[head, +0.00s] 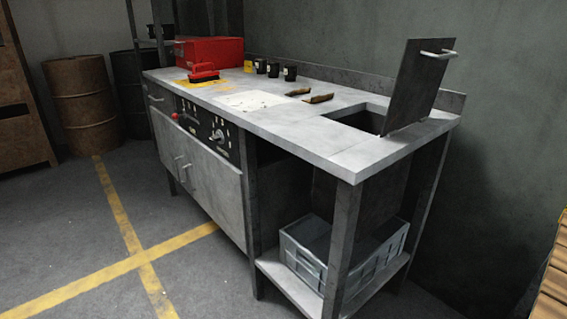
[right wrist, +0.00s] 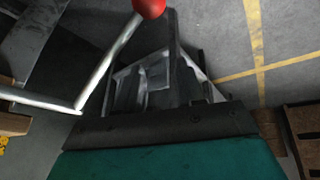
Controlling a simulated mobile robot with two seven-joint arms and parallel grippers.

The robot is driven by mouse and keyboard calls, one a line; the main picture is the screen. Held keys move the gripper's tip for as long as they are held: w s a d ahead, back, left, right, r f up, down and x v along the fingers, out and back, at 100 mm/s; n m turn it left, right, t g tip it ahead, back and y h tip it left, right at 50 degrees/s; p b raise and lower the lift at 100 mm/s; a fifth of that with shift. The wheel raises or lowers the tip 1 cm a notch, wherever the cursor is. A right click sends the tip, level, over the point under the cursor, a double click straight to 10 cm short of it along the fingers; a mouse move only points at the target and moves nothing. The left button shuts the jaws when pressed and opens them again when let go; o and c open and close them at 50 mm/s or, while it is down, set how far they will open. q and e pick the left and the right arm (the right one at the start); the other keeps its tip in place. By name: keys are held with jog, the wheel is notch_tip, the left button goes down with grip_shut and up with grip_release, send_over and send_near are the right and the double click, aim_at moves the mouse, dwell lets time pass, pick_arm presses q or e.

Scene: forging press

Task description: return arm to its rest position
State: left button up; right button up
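Neither of my arms or grippers shows in the head view. The right wrist view shows a grey metal form (right wrist: 150,80) with upright parts in the middle. I cannot tell whether it is part of my right gripper, and no clear pair of fingertips or held thing can be made out. Below it lie a dark bar (right wrist: 160,123) and a broad teal surface (right wrist: 165,158).
A grey workbench (head: 318,135) with a raised hatch lid (head: 413,85) stands along the wall. It carries a red toolbox (head: 210,51) and dark cups; a grey crate (head: 310,245) sits below. A red-knobbed lever (right wrist: 149,7) is close in the wrist view. Floor at left is clear.

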jog(key=s+a+g, duration=0.1)
jog(key=s+g, duration=0.1)
jog(key=s, duration=0.2)
jog(key=w+a+f+t+y, duration=0.3)
jog(key=w+a+t, duration=0.35)
jog(key=w, duration=0.25)
pick_arm(q)
jog(key=s+a+r+y+p, duration=0.1)
jog(key=a+r+p, duration=0.3)
jog(key=r+p, duration=0.9)
jog(key=s+p, duration=0.1)
jog(key=p, duration=0.6)
jog(key=shift+r, duration=0.2)
pick_arm(e)
jog(key=s+d+r+t, duration=0.1)
jog(key=d+r, duration=0.2)
jog(key=r, duration=1)
jog(key=shift+s+d+r+h, duration=0.3)
jog(key=shift+s+d+h, duration=0.05)
jog(key=shift+h, duration=0.05)
